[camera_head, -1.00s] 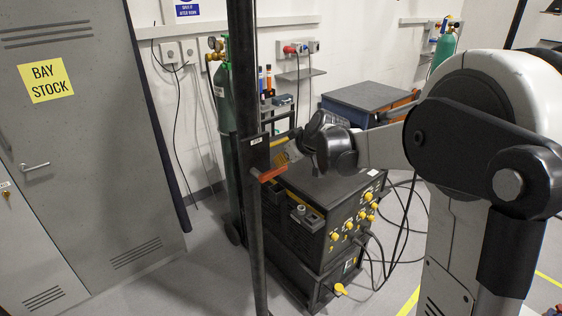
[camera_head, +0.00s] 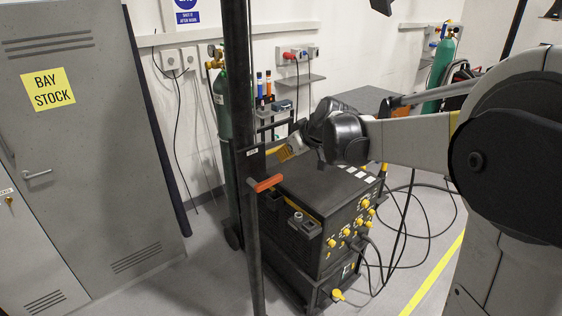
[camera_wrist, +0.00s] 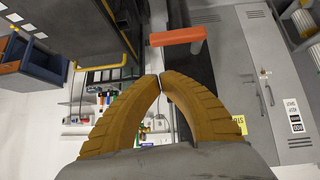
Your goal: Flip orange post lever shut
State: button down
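The orange lever (camera_head: 268,183) sticks out to the right from the dark upright post (camera_head: 240,100) in the head view. In the wrist view the orange lever (camera_wrist: 178,36) lies across the upper middle, beyond my fingertips and not between them. My gripper (camera_head: 282,157) is just above and to the right of the lever in the head view, with a visible gap. In the wrist view my gripper's yellow-brown fingers (camera_wrist: 160,77) meet at their tips with nothing held. The lever's pivot is too small to make out clearly.
A black welding machine (camera_head: 325,215) with yellow knobs stands behind the post, its cables trailing on the floor to the right. A green gas cylinder (camera_head: 222,105) is behind the post. A grey cabinet (camera_head: 85,190) fills the left. Floor between cabinet and post is clear.

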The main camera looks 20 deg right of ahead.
jog(key=shift+v, duration=2.7)
